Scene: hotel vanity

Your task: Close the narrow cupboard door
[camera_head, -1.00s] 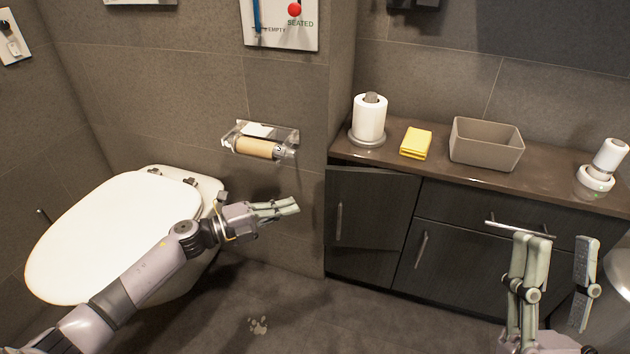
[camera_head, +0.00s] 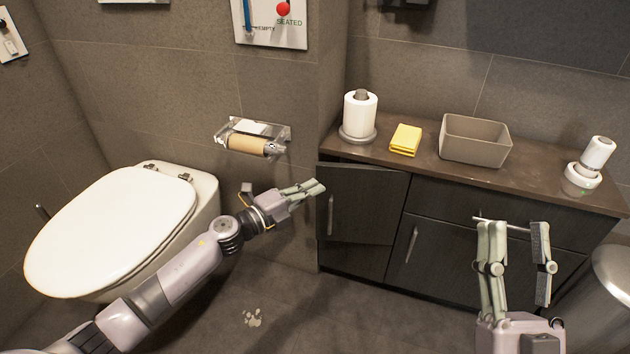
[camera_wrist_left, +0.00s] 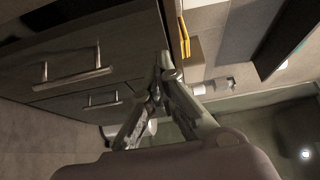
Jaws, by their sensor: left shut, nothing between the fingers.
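The narrow cupboard door (camera_head: 365,215) is the dark left-hand door under the counter, with an upright bar handle (camera_head: 330,215). It appears slightly ajar, its panel at an angle to the cabinet front. My left gripper (camera_head: 318,188) is shut and empty, its tips by the door's upper left edge; I cannot tell whether they touch. In the left wrist view the closed fingers (camera_wrist_left: 163,65) point toward the dark cabinet fronts (camera_wrist_left: 120,40) and their handles. My right gripper (camera_head: 512,225) is open, its fingers apart in front of the drawer handle.
The counter (camera_head: 430,180) holds a paper roll (camera_head: 360,115), a yellow cloth (camera_head: 405,140), a grey box (camera_head: 475,140) and a white dispenser (camera_head: 590,165). The toilet (camera_head: 110,230) is at the left, a metal bin (camera_head: 610,285) at the right.

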